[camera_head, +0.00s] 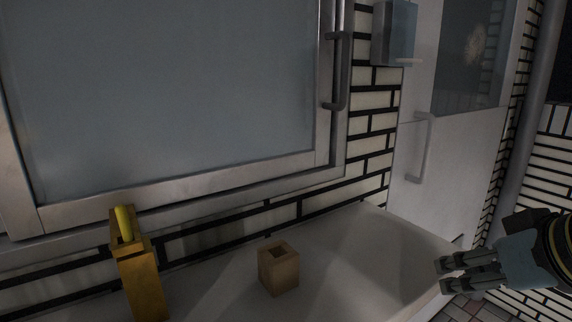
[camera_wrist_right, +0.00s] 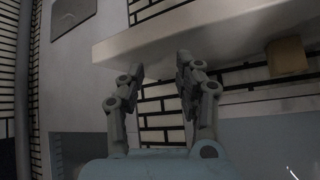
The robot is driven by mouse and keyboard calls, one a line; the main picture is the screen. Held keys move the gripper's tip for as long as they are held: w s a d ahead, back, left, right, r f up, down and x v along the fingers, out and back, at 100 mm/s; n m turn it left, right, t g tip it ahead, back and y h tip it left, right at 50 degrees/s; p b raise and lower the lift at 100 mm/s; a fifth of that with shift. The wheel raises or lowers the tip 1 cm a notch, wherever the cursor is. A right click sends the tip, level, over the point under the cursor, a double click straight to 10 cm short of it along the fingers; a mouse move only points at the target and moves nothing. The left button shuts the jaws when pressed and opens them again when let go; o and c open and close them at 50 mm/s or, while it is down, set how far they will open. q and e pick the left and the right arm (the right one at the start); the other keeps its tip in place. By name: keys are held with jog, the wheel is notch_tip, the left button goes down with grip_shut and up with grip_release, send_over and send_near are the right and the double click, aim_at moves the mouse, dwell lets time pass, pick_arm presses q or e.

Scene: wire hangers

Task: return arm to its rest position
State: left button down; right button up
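My right gripper (camera_head: 442,275) is at the right of the head view, beside the right end of the white counter. In the right wrist view my right gripper (camera_wrist_right: 160,75) has its two fingers spread apart with nothing between them. The edge of the counter (camera_wrist_right: 190,35) shows just beyond the fingertips. My left gripper does not show in either view.
A small hollow wooden block (camera_head: 279,270) stands on the white counter (camera_head: 350,250); it also shows in the right wrist view (camera_wrist_right: 287,56). A tall yellow-brown holder (camera_head: 139,279) with a yellow item in it stands at the left. Behind are a framed glass panel (camera_head: 170,90) and a white door (camera_head: 450,150).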

jog(key=s+d+f+g+h, duration=0.25)
jog(key=s+f, duration=0.35)
jog(key=s, duration=0.4)
jog(key=s+d+f+g+h, duration=0.1)
jog(key=s+f+g, duration=0.2)
jog(key=s+f, duration=0.5)
jog(key=s+d+f, duration=0.1)
jog(key=s+f, duration=0.1)
jog(key=f, duration=1)
jog(key=s+d+f, duration=0.2)
jog(key=f, duration=1)
jog(key=s+f+m+g+b, duration=0.1)
jog(key=s+f+g, duration=0.1)
jog(key=s+f, duration=1.4)
jog(key=shift+s+d+y, duration=0.25)
jog(key=shift+s+y, duration=0.1)
jog(key=shift+s, duration=0.45)
